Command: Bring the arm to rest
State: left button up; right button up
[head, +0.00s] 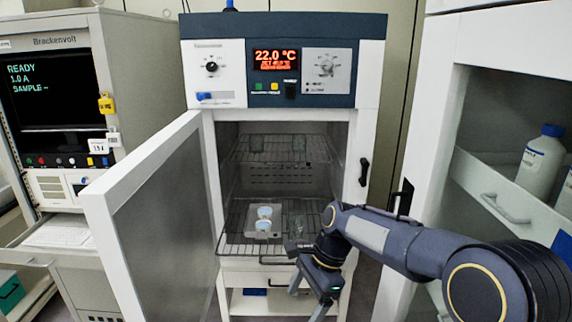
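My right arm comes in from the right, and its gripper (308,296) hangs in front of the open oven-like chamber, pointing down. Its two fingers are spread apart with nothing seen between them. My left gripper does not show. On the lower wire rack (236,244) inside sits a small clear holder with two round white-topped items (264,212). My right wrist hides part of the rack's front right.
A Brackenvolt instrument (52,90) with a dark screen stands at the left, above an open keyboard drawer (62,234). At the right, an open white cabinet (468,160) holds a white bottle with a blue cap (541,160). The upper rack (280,150) holds small, dim items.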

jog(key=s+d+r+n+t+y, duration=0.1)
jog(key=s+d+r+n+t, duration=0.4)
jog(key=s+d, duration=0.7)
jog(key=s+d+f+n+t, duration=0.1)
jog(key=s+d+n, duration=0.1)
jog(key=s, duration=0.4)
jog(key=s+d+f+n+t+h, duration=0.1)
jog(key=s+d+f+n, duration=0.1)
jog(key=s+n, duration=0.2)
jog(key=shift+s+d+n, duration=0.3)
jog(key=shift+s+n, duration=0.1)
jog(key=shift+s, duration=0.8)
